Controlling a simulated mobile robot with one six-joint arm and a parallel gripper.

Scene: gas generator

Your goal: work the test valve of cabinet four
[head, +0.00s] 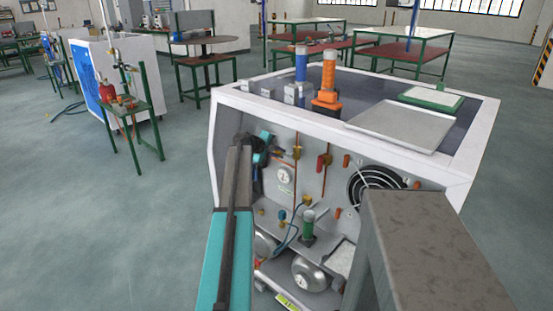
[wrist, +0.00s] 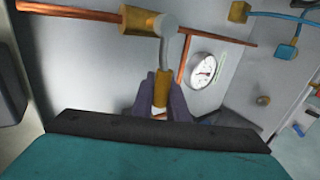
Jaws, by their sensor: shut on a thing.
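The cabinet (head: 222,103) has an open front with copper pipes, valves and gauges. No number is readable on it. My gripper (head: 270,150) reaches into its upper left. In the wrist view, a brass valve body (wrist: 138,20) sits on a copper pipe. A curved grey lever (wrist: 168,27) runs from it to a yellow-brown grip. My gripper (wrist: 162,108) has its dark fingers on both sides of this valve handle (wrist: 161,87) and is shut on it. The lower end of the handle is partly hidden between the fingers. A white round gauge (wrist: 202,70) is to the right.
On the cabinet top are an orange device (head: 326,97), a blue cylinder (head: 301,66) and a grey tray (head: 402,124). Open floor (head: 110,225) lies to the left.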

